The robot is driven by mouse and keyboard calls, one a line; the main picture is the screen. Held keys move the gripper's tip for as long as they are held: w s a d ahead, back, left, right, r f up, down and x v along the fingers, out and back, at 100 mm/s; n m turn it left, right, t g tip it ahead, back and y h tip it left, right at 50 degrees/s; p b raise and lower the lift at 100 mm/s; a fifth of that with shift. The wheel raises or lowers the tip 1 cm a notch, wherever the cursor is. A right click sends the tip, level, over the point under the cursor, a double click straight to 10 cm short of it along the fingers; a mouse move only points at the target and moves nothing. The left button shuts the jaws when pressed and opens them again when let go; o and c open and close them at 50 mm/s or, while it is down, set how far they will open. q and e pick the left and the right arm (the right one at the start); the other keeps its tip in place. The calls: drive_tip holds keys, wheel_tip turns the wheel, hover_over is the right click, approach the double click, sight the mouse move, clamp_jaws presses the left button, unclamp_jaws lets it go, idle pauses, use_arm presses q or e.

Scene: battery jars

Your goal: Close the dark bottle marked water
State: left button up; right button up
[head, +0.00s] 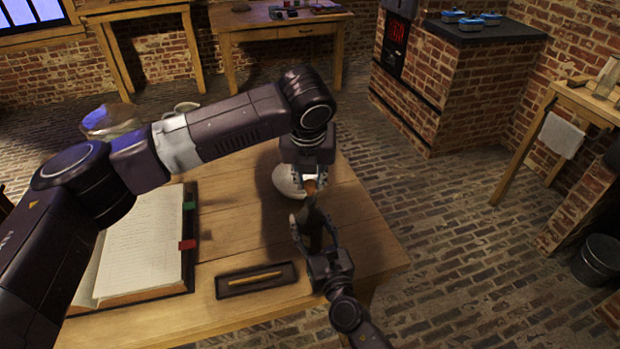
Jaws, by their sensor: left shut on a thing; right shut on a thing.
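A dark bottle (314,218) stands near the right side of the wooden table. My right gripper (313,229) is shut around its body from the front. My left gripper (310,180) points down from above and is shut on a small brown cork stopper (311,187), directly over the bottle's neck. The stopper and neck look very close together; I cannot tell whether they touch or how deep the stopper sits. The bottle's label cannot be read from here.
The table (240,228) also bears an open book (143,240) at left, a dark pen tray (256,280) in front and a white rounded dish (287,181) behind the bottle. A glass vessel (110,121) and a white cup (186,107) are at the back left, partly behind my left arm.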

use_arm(q)
drive_tip(key=shift+f, duration=0.85)
drive_tip(key=shift+c, duration=0.2)
drive_tip(key=shift+f, duration=0.65)
drive_tip(key=o, duration=0.8)
drive_tip(key=v, duration=1.2)
use_arm(e)
drive_tip(key=o, duration=1.7)
drive_tip(key=shift+o, duration=0.2)
